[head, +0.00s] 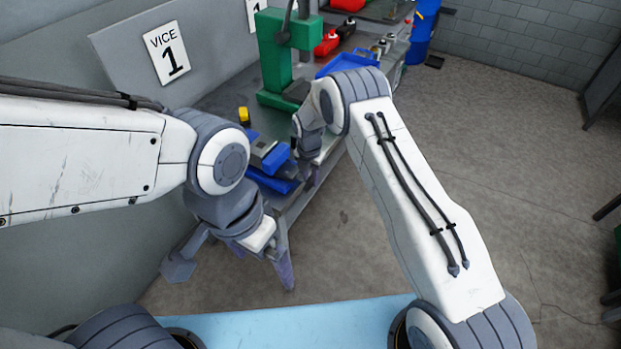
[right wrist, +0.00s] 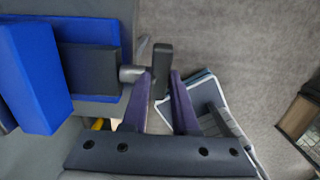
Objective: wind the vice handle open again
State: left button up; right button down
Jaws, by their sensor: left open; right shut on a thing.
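The blue vice (head: 270,165) sits at the near end of the bench, below the "VICE 1" sign. In the right wrist view the vice (right wrist: 45,75) is at the left, with a grey spindle (right wrist: 130,73) reaching out to a dark handle bar (right wrist: 162,62). My right gripper (right wrist: 160,88) is shut on the handle bar, its purple fingers on either side of it. In the head view my right gripper (head: 307,170) is beside the vice, and its grip is mostly hidden by my arm. My left gripper (head: 262,262) is open and empty, in front of the bench end.
A green press (head: 272,60) stands on the bench behind the vice. A yellow-topped item (head: 244,115) is close by the vice. A blue tray (head: 335,66) and red items (head: 326,43) are further back. The floor (head: 480,130) right of the bench is open.

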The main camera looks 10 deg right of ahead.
jog(key=shift+s+a+f+t+h+b, duration=0.1)
jog(key=shift+s+f+t+h+b, duration=0.2)
jog(key=shift+b, duration=0.35)
jog(key=t+h+b, duration=0.1)
jog(key=b, duration=0.3)
jog(key=t+h+b, duration=0.1)
jog(key=b, duration=0.4)
jog(key=t+b, duration=0.2)
jog(key=b, duration=0.2)
jog(key=shift+s+a+f+h+b, duration=0.1)
jog(key=shift+a+h+b, duration=0.15)
jog(key=shift+h+b, duration=0.15)
jog(key=shift+b, duration=0.5)
jog(key=shift+r, duration=0.2)
jog(key=c, duration=0.7)
grip_release()
jog(key=shift+t, duration=0.3)
jog(key=v, duration=1)
jog(key=shift+s+a+r+b, duration=0.1)
jog(key=shift+a+r+b, duration=0.1)
jog(key=shift+b, duration=0.1)
